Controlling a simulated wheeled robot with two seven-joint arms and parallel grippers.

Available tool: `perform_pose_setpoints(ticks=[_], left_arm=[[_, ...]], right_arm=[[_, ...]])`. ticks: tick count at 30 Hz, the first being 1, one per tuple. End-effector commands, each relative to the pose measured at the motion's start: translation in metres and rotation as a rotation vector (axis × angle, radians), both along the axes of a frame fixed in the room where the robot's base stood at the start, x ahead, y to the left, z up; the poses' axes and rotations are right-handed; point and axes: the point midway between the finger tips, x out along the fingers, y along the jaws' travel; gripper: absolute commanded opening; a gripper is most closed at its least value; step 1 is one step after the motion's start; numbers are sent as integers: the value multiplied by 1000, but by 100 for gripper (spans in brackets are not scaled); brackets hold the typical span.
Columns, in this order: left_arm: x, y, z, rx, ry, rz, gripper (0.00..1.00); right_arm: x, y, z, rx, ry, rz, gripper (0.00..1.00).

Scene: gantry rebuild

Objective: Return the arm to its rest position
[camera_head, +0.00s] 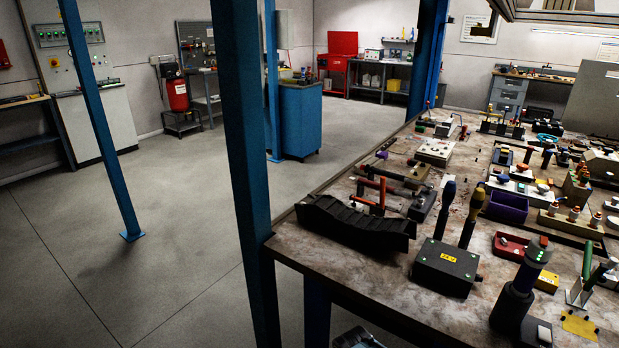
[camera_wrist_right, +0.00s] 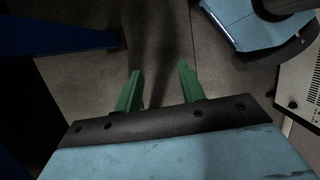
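My right gripper (camera_wrist_right: 160,88) shows in the right wrist view with its two green fingers apart and nothing between them. It is over bare grey floor. Neither gripper shows in the head view, and my left gripper is in neither view.
A cluttered workbench (camera_head: 305,243) with tools, boxes and bins fills the right of the head view. A blue post (camera_head: 245,150) stands at its near left corner, and a thinner blue post (camera_head: 100,120) stands farther left. The grey floor (camera_head: 175,235) at left is clear. A blue cabinet (camera_head: 300,120) stands behind.

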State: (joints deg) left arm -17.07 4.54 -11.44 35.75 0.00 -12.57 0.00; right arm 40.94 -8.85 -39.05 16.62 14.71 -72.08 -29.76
Motion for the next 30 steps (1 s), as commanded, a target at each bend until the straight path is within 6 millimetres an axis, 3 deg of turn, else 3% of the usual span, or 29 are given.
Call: perform_pose_setpoints(ticks=[1,6,12,18,21,25,30], left_arm=[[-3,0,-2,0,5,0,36],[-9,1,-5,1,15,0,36],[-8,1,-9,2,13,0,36],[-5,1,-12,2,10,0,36],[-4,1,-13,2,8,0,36],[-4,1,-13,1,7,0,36],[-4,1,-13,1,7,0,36]], right_arm=[[-30,-2,-35,33,-6,-49,40],[-119,-13,-123,122,-79,-238,40],[-235,-44,-191,174,-176,-476,40],[-340,-88,-218,182,-282,-664,40],[-372,-104,-220,180,-322,-717,40],[-393,-115,-219,180,-350,-750,40],[-395,-116,-219,180,-353,-754,40]])
